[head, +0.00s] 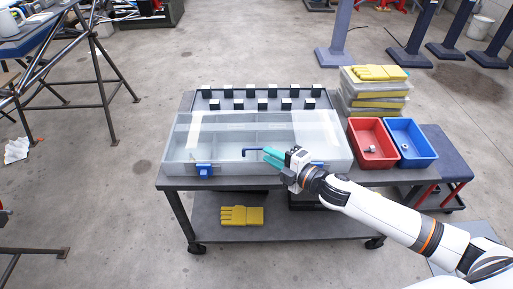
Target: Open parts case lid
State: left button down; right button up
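The parts case (182,157) is a wide, shallow, clear grey box with compartments, on the cart. Its translucent lid (222,122) appears to lie flat over it, with bright reflections. A blue latch (204,171) sits at the left of the front wall. A thin dark blue bar (252,150), which looks like a handle, shows near the front middle. My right gripper (270,155) has teal fingertips at the bar's right end, hiding part of the front edge. I cannot tell whether they touch it or how far apart they are. My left gripper is out of view.
A rack of black blocks (262,91) stands behind the case. Floor is free left of the cart.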

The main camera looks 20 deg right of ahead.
aim_at(257, 148)
jog(key=x, duration=0.6)
jog(key=shift+c, duration=0.2)
grip_shut()
